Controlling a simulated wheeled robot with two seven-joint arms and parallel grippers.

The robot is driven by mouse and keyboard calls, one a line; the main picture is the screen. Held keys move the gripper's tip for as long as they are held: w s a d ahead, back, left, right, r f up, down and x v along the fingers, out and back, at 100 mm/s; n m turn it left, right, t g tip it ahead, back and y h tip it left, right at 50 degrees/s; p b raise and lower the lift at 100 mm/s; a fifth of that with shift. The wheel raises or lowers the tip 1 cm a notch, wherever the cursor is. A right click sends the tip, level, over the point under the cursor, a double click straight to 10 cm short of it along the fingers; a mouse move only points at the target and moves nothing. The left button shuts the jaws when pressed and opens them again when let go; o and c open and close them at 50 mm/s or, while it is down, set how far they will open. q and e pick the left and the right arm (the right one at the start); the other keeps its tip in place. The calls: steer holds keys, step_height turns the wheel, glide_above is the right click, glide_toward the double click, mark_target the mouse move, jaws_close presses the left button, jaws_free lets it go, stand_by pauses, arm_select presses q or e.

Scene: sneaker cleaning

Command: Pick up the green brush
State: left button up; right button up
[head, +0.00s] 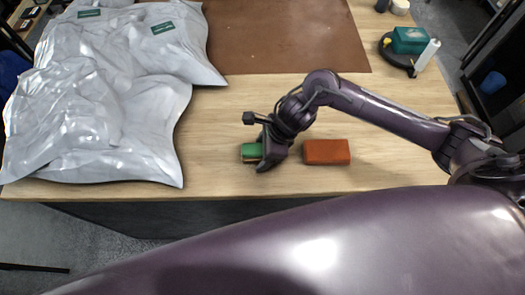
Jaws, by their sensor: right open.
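The green brush (249,151) lies on the wooden table near its front edge, with a tan strip showing along its lower side. My right gripper (263,155) is open and low over the table at the brush's right end. One finger reaches down in front of that end and hides part of it. I cannot tell whether the fingers touch the brush. My left gripper is not in view.
An orange-brown block (327,152) lies just right of my right gripper. Shiny silvery bags (90,120) cover the table's left side. A brown mat (285,40) lies at the back. A green box (409,40) and a white bottle (427,55) stand at the back right.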

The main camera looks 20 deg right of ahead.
steer(key=c, duration=1.1)
steer(key=shift+r+p, duration=0.45)
steer(key=shift+p, duration=0.4)
step_height(320, 180, up, 9)
steer(key=shift+w+f+b, duration=0.15)
steer(key=shift+f+b, duration=0.05)
steer(key=shift+b, duration=0.95)
step_height(320, 180, up, 11)
steer(key=p, duration=0.2)
steer(key=shift+s, duration=0.2)
